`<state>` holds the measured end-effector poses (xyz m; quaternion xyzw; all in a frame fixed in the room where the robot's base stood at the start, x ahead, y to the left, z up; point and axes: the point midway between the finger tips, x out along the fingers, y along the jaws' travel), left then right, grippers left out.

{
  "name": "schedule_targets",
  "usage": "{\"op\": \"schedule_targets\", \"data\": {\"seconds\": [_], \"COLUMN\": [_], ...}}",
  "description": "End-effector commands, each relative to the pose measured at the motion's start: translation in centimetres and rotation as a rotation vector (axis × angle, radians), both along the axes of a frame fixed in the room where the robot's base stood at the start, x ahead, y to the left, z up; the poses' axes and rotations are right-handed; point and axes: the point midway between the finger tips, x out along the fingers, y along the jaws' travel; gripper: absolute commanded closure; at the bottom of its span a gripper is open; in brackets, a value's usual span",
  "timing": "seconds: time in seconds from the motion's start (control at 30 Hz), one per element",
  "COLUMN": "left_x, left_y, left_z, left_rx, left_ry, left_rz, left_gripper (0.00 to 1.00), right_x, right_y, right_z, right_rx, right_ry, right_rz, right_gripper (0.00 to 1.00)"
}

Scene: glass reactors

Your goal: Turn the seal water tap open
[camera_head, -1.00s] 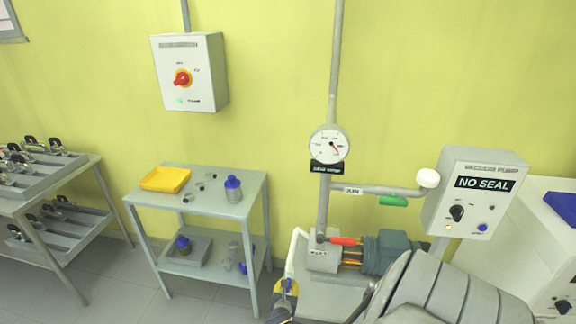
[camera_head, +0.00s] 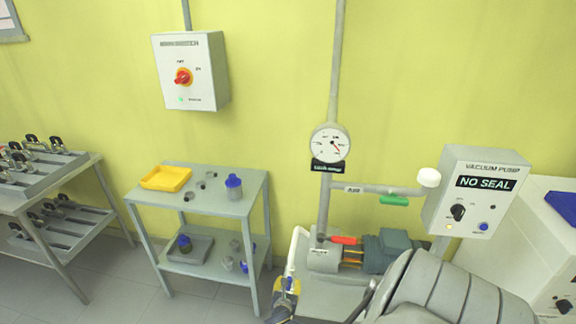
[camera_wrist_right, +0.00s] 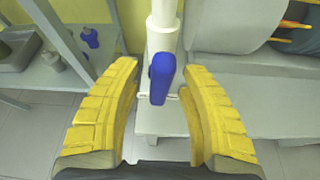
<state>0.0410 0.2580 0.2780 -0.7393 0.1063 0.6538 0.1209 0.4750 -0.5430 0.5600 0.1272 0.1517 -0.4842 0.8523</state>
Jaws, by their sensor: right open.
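The seal water tap shows as a blue lever (camera_wrist_right: 161,78) on a white upright pipe (camera_wrist_right: 163,38) in the right wrist view. My right gripper (camera_wrist_right: 160,105) is open, with one yellow finger on each side of the blue lever. A gap shows between the lever and each finger. In the head view the white pipe (camera_head: 298,240) comes down to my right gripper (camera_head: 287,287) at the bottom centre, where the lever is small and partly hidden by the gripper. My left gripper is not in view.
The pump (camera_head: 385,250) with a red lever (camera_head: 344,240) stands just right of the pipe. A green lever (camera_head: 394,200) and the NO SEAL panel (camera_head: 480,195) are above. A grey cart (camera_head: 215,210) with a yellow tray (camera_head: 166,178) stands left.

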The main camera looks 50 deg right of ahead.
Motion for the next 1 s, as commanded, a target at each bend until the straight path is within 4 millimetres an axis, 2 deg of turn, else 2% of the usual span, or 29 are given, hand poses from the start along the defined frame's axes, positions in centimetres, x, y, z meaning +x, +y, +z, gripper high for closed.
{"op": "schedule_targets", "data": {"seconds": [0.27, 0.6, 0.8, 1.0], "left_x": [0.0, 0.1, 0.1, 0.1], "left_y": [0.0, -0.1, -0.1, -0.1], "left_z": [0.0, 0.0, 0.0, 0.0], "left_rx": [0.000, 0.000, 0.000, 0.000], "left_ry": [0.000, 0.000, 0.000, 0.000], "left_rz": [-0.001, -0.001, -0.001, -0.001], "left_gripper": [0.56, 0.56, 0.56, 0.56], "right_x": [-1.1, -3.8, -5.0, -5.7], "right_y": [1.8, 6.3, 8.2, 9.2], "right_z": [0.7, 2.9, 3.9, 4.4], "right_rx": [0.003, 0.004, 0.003, 0.001], "right_ry": [-0.001, -0.001, -0.001, 0.000], "right_rz": [0.000, 0.000, -0.001, 0.001], "right_gripper": [0.58, 0.58, 0.58, 0.58]}}
